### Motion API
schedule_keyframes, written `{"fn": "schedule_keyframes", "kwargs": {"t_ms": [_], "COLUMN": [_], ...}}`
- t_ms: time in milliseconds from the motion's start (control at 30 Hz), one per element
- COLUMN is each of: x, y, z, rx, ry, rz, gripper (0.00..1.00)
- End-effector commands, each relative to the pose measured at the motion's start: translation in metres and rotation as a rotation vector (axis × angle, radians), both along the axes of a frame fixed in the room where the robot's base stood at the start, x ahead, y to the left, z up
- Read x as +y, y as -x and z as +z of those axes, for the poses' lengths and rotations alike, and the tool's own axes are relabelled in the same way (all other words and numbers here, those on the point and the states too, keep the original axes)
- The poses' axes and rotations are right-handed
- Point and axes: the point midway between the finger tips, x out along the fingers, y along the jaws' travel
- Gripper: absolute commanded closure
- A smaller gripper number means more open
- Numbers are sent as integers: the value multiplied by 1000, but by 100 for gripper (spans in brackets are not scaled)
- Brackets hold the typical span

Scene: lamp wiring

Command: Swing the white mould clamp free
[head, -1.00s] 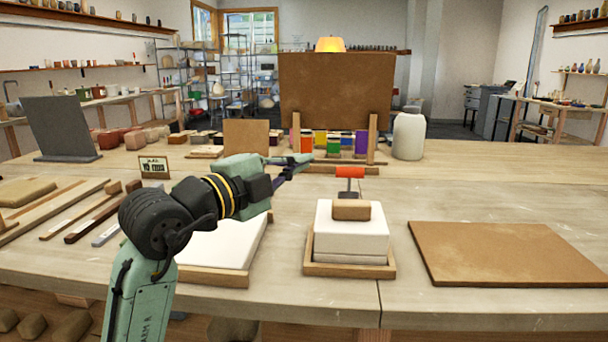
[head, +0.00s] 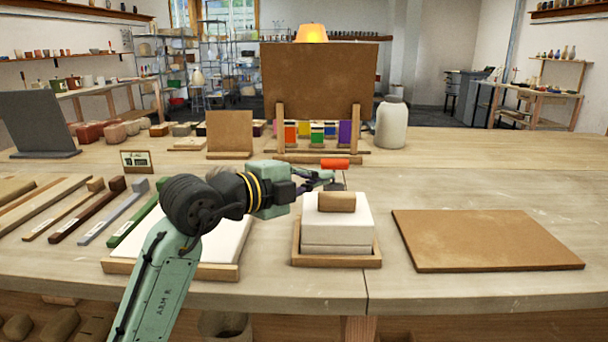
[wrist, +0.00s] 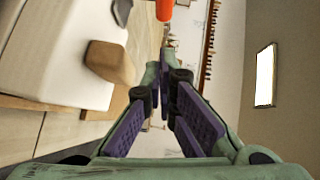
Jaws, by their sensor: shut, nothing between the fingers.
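The white mould (head: 338,232) sits in a shallow wooden tray (head: 336,261), with a brown wooden block (head: 337,202) on top. The clamp's orange-red handle (head: 335,163) stands behind the block on a short grey stem; its lower part is hidden. My gripper (head: 331,178) is shut and empty, just below the handle and at its left, beyond the block. Contact cannot be told in the head view. In the wrist view the handle (wrist: 164,10) shows at the top edge, apart from my closed fingertips (wrist: 165,62). The mould (wrist: 60,50) and block (wrist: 110,62) lie to the left there.
A white slab on a wooden board (head: 225,270) lies under my arm. A bare brown board (head: 480,240) lies at the right. A large brown panel (head: 318,80) on uprights stands behind, with coloured pieces below it. A pale jar (head: 391,124) stands beside it.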

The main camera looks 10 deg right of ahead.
Motion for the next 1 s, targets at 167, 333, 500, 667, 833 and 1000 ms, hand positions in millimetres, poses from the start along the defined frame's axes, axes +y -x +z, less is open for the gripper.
{"fn": "schedule_keyframes", "kwargs": {"t_ms": [167, 333, 500, 667, 833, 1000], "x": [-35, -45, -49, -50, -50, -50], "y": [-18, -42, -56, -59, -59, -61], "z": [-2, -8, -12, -14, -14, -13], "rx": [2, 4, 3, 1, 1, 6], "ry": [-2, 1, 1, 0, 0, 0], "rz": [-2, 1, 1, 1, 1, 1], "gripper": [100, 100, 100, 100, 100, 100]}}
